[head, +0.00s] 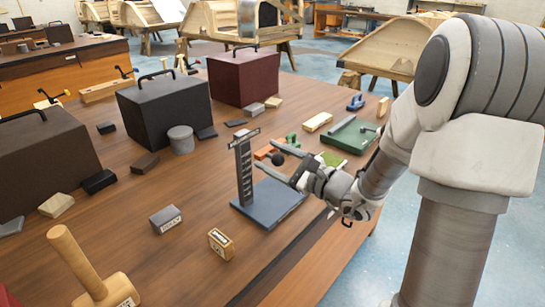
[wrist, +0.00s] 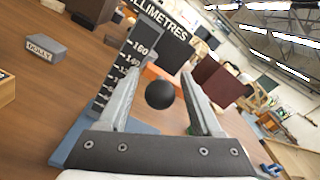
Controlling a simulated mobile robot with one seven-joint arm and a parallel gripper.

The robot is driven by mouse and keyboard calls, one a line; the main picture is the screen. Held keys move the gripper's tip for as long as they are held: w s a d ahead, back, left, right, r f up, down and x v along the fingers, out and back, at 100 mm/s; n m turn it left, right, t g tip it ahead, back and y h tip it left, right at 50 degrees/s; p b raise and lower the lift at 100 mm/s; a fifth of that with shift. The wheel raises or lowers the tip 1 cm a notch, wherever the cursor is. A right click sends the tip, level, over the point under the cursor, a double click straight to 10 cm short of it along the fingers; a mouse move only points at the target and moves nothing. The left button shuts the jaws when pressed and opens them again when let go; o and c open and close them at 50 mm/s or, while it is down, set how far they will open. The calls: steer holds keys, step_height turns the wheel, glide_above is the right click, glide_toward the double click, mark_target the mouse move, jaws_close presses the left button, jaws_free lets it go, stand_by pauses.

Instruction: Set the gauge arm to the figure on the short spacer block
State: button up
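The gauge (head: 245,172) is a dark upright with a pale scale on a blue-grey base (head: 283,209). In the wrist view its scale (wrist: 139,50) reads MILLIMETRES, with 160 and 140 legible. A black ball knob (head: 277,160) sits between my gripper's (head: 259,154) fingers; it also shows in the wrist view (wrist: 159,95). My gripper is open, with gaps on both sides of the knob. A grey labelled block (head: 165,219) and a wooden labelled block (head: 221,244) lie on the table; I cannot tell which is the short spacer, and their figures are unreadable.
A wooden mallet (head: 85,262) stands front left. Large dark boxes (head: 163,108) and a maroon box (head: 244,77) stand behind, with small blocks around them. A green tool (head: 354,135) lies at the right. The tabletop left of the gauge is fairly clear.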

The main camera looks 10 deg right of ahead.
jaws_close()
steer(key=shift+d, duration=0.1)
step_height(320, 180, down, 8)
steer(key=b, duration=0.7)
steer(key=shift+d+f, duration=0.1)
steer(key=shift+d, duration=0.05)
steer(key=shift+o, duration=0.7)
jaws_free()
